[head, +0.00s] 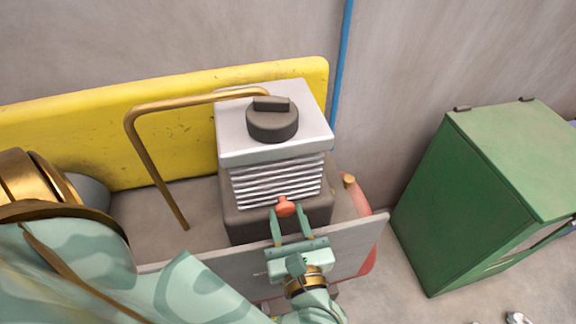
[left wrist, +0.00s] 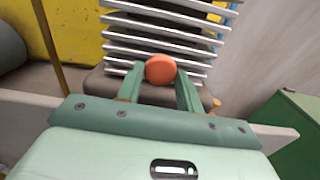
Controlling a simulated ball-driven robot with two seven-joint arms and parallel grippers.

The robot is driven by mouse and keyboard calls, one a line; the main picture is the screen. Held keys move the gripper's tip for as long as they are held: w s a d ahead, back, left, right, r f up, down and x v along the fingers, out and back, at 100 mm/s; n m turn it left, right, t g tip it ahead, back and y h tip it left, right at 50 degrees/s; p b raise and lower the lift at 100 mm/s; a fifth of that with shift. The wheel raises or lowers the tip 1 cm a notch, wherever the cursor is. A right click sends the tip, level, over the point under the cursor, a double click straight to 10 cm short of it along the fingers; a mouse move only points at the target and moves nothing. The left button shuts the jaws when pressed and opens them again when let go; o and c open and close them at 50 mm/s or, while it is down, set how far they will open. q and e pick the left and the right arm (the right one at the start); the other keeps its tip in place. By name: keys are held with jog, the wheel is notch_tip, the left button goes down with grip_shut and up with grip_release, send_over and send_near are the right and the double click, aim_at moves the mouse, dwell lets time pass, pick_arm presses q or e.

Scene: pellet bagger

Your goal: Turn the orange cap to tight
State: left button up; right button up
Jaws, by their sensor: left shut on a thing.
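The orange cap (head: 286,206) sits low on the front of the machine, just under the silver fins (head: 277,180). In the left wrist view the cap (left wrist: 160,69) shows as a round orange disc between the fingertips. My left gripper (head: 288,214) is shut on the cap, one green finger on each side. In the left wrist view the left gripper (left wrist: 160,78) hides the cap's lower side. I cannot see any mark that tells how tight the cap is. My right gripper is not in view.
A grey panel (head: 225,266) stands in front of the machine, below the gripper. A dark knob (head: 272,122) tops the machine, and a brass pipe (head: 146,160) bends down at left. A green cabinet (head: 480,185) stands at right. A yellow panel (head: 80,135) is behind.

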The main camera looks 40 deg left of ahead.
pick_arm(q)
jog(key=m+p, duration=0.2)
jog(key=m, duration=0.1)
jog(key=shift+r, duration=0.25)
jog(key=shift+f+m, duration=0.1)
jog(key=shift+m, duration=0.3)
jog(key=shift+f, duration=0.15)
jog(key=o, duration=1)
